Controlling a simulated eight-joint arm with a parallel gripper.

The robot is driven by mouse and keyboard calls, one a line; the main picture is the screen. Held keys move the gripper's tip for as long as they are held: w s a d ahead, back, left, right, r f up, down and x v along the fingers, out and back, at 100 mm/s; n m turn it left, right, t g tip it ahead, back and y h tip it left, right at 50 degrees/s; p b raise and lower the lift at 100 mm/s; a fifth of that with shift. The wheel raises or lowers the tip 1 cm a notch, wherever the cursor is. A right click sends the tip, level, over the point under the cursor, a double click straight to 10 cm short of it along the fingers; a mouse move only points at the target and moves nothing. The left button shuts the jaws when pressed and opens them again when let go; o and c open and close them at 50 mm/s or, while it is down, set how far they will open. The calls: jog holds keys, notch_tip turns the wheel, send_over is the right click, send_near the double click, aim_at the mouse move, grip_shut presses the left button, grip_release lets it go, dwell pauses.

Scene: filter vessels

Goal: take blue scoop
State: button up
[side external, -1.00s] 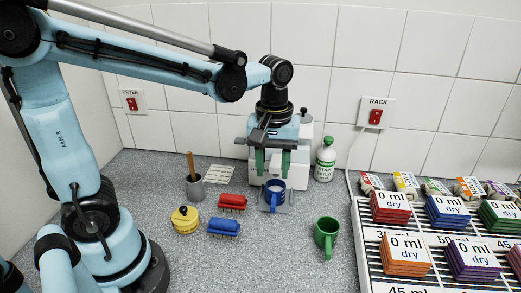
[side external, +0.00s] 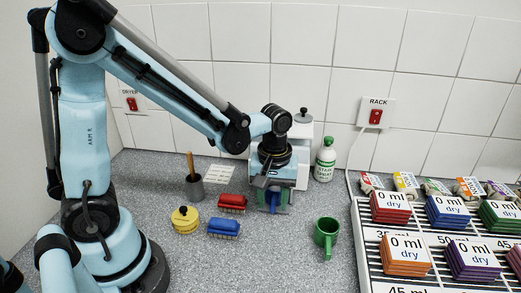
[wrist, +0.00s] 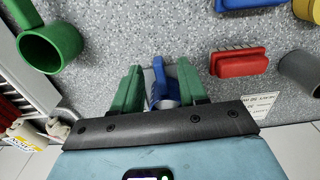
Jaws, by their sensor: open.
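The blue scoop (side external: 273,199), a mug-like vessel with a side handle, stands at the machine in the back middle. It is partly hidden behind my gripper (side external: 272,206). In the wrist view the blue scoop (wrist: 168,90) shows between the two green fingers of my gripper (wrist: 158,70). The fingers are open, one on each side of it. I cannot tell whether they touch it.
A green scoop (side external: 326,237) stands to the right, near the rack (side external: 362,262) with labelled coloured stacks. A red brush (side external: 232,202), a blue brush (side external: 223,228) and a yellow pot (side external: 185,220) are left. A spray bottle (side external: 325,160) stands behind.

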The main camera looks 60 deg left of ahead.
aim_at(273, 204)
jog(key=shift+f, duration=1.6)
grip_shut()
